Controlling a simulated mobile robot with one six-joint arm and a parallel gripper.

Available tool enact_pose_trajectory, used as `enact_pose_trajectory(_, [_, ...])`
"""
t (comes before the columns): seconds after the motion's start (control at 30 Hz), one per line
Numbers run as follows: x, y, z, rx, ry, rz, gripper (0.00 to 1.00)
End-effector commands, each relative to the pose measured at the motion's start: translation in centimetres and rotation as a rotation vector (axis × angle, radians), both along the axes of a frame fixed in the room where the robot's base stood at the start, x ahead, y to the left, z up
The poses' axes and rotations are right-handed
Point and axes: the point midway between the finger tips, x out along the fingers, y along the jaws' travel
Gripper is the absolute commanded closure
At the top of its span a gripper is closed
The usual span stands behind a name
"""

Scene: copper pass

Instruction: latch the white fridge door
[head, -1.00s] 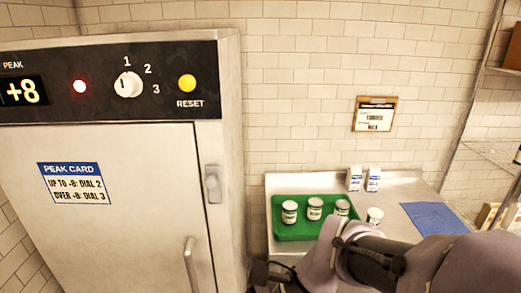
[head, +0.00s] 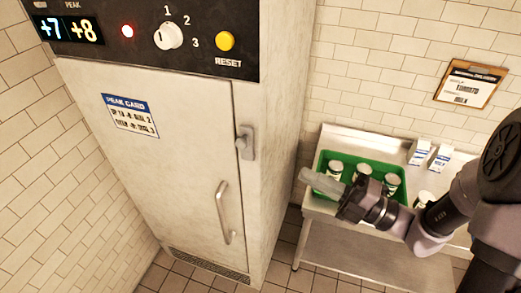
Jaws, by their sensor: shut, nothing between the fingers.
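The white fridge door (head: 165,165) is at the left in the head view and looks flush with its frame. A grey latch (head: 246,142) sits upright at the door's right edge; I cannot tell whether it is engaged. A curved metal handle (head: 224,212) is lower on the door. My gripper (head: 313,181) is shut and empty, to the right of the fridge and apart from the latch. It points left, in front of the green tray's left end.
The green tray (head: 318,166) holds several jars on a steel table (head: 335,215), with two white cartons (head: 430,155) behind. A control panel (head: 105,35) above the door shows +7 and +8, a red light, a dial and a yellow button. Floor is clear before the fridge.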

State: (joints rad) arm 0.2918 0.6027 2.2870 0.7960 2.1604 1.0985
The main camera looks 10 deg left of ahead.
Motion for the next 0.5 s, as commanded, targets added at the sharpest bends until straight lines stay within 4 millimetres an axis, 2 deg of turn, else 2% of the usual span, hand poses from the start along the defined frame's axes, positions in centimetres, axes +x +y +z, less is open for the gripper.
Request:
enact_pose_trajectory(0.3, [1.3,6.6,1.1,0.000,-0.002,0.006,1.00])
enact_pose_trajectory(0.5, [2.2,10.4,1.7,-0.001,-0.003,0.005,1.00])
